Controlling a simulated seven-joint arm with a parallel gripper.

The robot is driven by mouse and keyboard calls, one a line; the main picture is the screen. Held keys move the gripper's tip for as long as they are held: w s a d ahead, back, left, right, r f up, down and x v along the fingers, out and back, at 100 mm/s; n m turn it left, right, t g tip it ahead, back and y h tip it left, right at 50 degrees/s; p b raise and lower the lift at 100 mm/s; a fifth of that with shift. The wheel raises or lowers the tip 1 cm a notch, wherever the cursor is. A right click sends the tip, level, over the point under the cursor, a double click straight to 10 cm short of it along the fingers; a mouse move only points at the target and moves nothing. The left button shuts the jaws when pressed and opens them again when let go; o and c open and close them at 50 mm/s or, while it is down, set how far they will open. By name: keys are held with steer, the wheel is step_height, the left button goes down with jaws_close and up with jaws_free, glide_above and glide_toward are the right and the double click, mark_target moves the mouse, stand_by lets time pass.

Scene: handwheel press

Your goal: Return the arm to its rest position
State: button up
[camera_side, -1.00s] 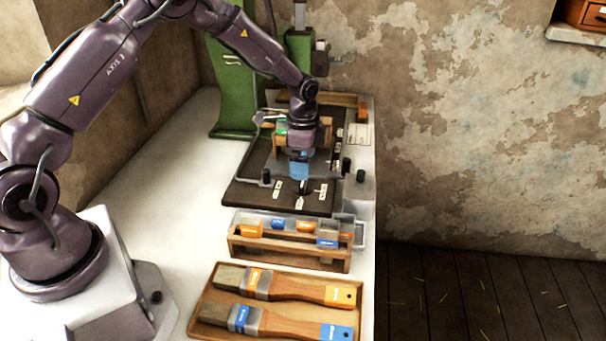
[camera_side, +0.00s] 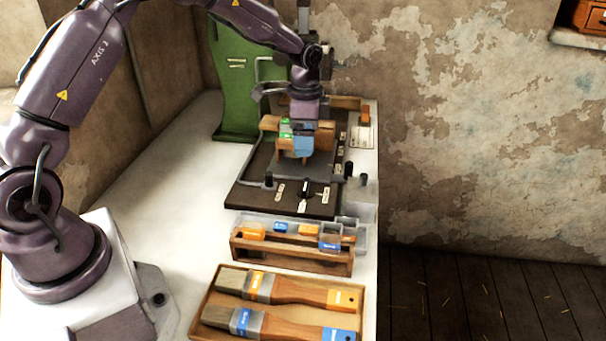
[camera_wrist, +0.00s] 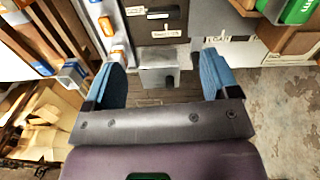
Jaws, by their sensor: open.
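My gripper (camera_side: 303,146) hangs over the rear part of the dark plate (camera_side: 262,197) in the side view, with its blue fingers pointing down. In the wrist view my gripper (camera_wrist: 160,78) shows its two blue fingers wide apart with nothing held between them. A grey block with a black knob (camera_wrist: 160,72) appears in the gap, below and beyond the fingers. The green press (camera_side: 232,85) stands behind my gripper, and my arm partly hides it.
A wooden rack (camera_side: 290,258) with orange and blue pieces stands in front of the plate. A tray (camera_side: 215,300) holds two brushes (camera_side: 290,290) nearer the camera. Wooden blocks sit around my gripper. The white bench (camera_side: 180,190) is clear on the left.

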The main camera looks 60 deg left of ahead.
steer(key=s+d+r+n+t, duration=0.3)
steer(key=s+r, duration=0.6)
steer(key=s, duration=0.4)
steer(key=s+d+r+n+t, duration=0.2)
steer(key=s+d+r+n, duration=0.2)
steer(key=s+r, duration=0.6)
steer(key=s+d, duration=0.1)
steer(key=s, duration=0.3)
steer(key=shift+r+n+t, duration=0.2)
steer(key=shift+n+t, duration=0.2)
steer(key=shift+s, duration=0.1)
